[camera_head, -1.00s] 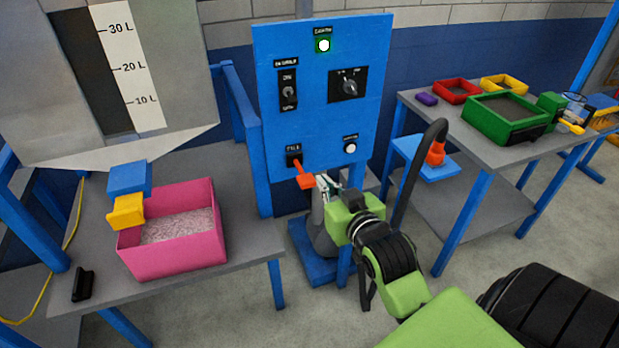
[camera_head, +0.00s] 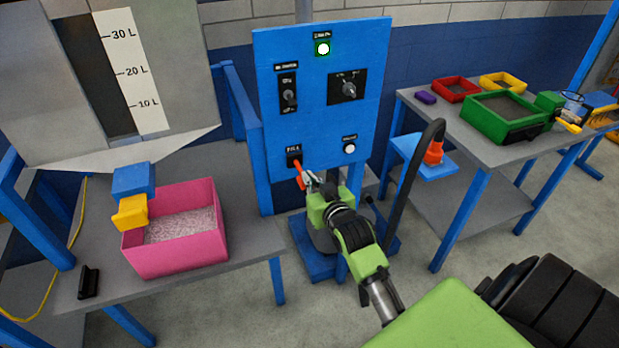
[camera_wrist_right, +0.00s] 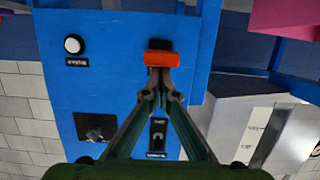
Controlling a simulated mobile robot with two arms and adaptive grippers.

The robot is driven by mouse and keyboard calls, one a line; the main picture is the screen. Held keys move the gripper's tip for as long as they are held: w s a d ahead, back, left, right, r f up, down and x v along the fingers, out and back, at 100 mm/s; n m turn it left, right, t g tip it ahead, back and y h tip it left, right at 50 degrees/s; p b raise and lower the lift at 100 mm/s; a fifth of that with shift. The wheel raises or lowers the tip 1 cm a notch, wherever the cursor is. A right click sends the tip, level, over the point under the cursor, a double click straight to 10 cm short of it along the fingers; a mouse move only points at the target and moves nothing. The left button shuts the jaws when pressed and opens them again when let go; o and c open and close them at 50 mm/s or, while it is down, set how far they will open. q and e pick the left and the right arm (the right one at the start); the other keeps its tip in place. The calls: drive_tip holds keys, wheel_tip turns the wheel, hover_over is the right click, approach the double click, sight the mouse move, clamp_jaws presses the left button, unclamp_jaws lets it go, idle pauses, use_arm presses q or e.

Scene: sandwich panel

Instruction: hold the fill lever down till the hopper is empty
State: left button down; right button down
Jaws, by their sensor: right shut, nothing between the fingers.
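The orange fill lever (camera_head: 299,172) sticks out of the blue panel (camera_head: 375,55) at its lower left and slopes downward. My right gripper (camera_head: 308,181) is shut and empty, its tips at the lever. In the right wrist view the closed fingertips (camera_wrist_right: 162,82) meet right at the lever's orange end (camera_wrist_right: 162,58); I cannot tell how hard they press. The grey hopper (camera_head: 40,60) at left has a dark window (camera_head: 98,70) beside a litre scale; its fill level is unclear. My left gripper is not in view.
A pink bin (camera_head: 178,262) with pale granules stands under the yellow spout (camera_head: 130,213) on the left table. Coloured trays lie on the right table.

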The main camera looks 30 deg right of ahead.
drive_tip(key=shift+f, duration=0.15)
drive_tip(key=f+t+b, duration=0.1)
drive_tip(key=b, duration=0.2)
drive_tip(key=f+t+b, duration=0.1)
drive_tip(key=f+b, duration=0.1)
drive_tip(key=b, duration=0.1)
drive_tip(key=shift+s+f+h+b, duration=0.1)
drive_tip(key=shift+s+h+b, duration=0.1)
drive_tip(key=shift+h+b, duration=0.15)
idle(6.9)
